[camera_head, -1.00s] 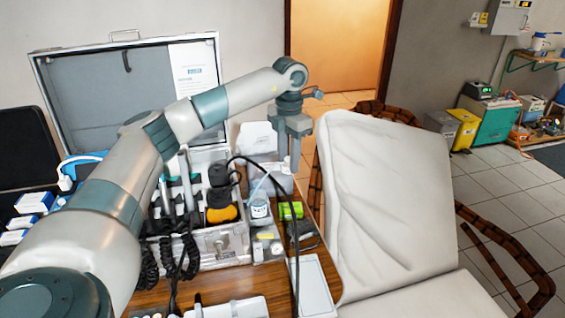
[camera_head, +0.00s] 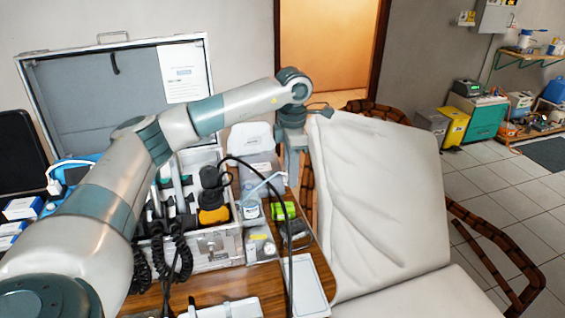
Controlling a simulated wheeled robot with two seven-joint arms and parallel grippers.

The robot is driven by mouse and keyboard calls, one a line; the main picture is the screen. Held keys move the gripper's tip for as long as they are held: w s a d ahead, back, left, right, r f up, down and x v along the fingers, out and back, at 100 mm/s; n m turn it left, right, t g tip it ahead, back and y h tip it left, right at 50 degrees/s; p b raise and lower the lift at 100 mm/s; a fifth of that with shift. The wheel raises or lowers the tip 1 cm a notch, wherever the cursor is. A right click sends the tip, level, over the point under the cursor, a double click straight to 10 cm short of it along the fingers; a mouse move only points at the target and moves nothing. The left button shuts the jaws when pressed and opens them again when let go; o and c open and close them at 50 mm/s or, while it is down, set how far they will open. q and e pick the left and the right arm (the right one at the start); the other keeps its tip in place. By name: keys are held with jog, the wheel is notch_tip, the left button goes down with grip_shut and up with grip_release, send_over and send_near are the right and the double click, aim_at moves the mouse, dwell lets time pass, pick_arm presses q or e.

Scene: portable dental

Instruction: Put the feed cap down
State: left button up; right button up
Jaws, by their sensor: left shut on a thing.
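My left gripper (camera_head: 292,168) points down at the far right of the table (camera_head: 155,296), beside the reclining chair. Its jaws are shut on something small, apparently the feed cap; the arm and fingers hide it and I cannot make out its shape. A clear bottle (camera_head: 250,207) with a blue label and a pale blue tube stands nearer, left of the gripper. I cannot tell whether the held thing touches the table. My right gripper is out of view.
An open metal case (camera_head: 215,248) holds dental tools and a black-and-yellow piece (camera_head: 214,214). A green item (camera_head: 284,210) and a grey tray (camera_head: 309,288) lie on the right of the table. A black cable arches over them. The white chair (camera_head: 375,200) borders the table.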

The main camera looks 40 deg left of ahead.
pick_arm(q)
jog(key=s+d+f+m, duration=0.2)
jog(key=s+d+m, duration=0.7)
jog(key=m, duration=0.4)
jog(key=s+d+f+m, duration=0.3)
jog(key=s+d+m, duration=0.6)
jog(key=m, duration=0.5)
jog(key=shift+s, duration=0.25)
